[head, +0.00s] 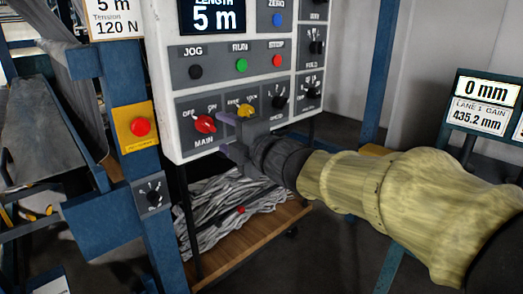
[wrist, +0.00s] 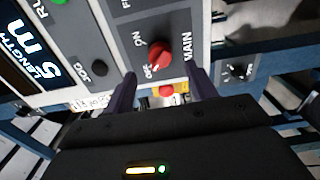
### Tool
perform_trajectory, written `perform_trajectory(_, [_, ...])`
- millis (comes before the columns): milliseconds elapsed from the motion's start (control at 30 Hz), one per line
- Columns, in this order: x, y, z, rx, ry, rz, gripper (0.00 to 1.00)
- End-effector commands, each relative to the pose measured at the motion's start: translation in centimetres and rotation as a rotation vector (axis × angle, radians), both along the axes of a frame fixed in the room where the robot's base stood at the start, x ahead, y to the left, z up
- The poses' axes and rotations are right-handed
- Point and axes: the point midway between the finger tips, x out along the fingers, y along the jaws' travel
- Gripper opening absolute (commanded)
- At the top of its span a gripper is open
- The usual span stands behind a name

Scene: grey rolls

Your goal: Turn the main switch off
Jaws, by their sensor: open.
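The main switch is a red knob (head: 204,124) on the white control panel (head: 168,85), low on its left, between OFF and ON labels. I cannot tell for sure which label it points to. In the wrist view the red knob (wrist: 159,53) lies ahead of my gripper, roughly between the lines of the two fingers, with MAIN printed beside it. My gripper (head: 228,134) is open and empty, just right of and below the knob in the head view. Its dark fingers (wrist: 164,87) show apart in the wrist view, and I see no contact with the knob.
A yellow switch (head: 245,110) and black knobs (head: 279,97) sit close to the right. JOG, RUN and red buttons are above. A red emergency button (head: 140,127) on a yellow plate stands left on a blue post. A wooden shelf (head: 255,238) with grey strips is below.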

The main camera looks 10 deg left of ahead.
Motion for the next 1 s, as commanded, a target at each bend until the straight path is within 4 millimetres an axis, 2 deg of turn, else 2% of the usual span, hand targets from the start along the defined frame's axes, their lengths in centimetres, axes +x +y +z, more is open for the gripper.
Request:
perform_trajectory(200, [-2.9, -3.5, 0.1, -0.001, -0.002, -0.003, 0.57])
perform_trajectory(500, [-6.4, -7.6, 0.1, 0.0, -0.001, -0.002, 0.57])
perform_trajectory(667, [-7.2, -8.5, 0.0, -0.001, -0.001, -0.001, 0.57])
perform_trajectory(1000, [-7.2, -8.7, -0.2, 0.002, 0.006, -0.006, 0.57])
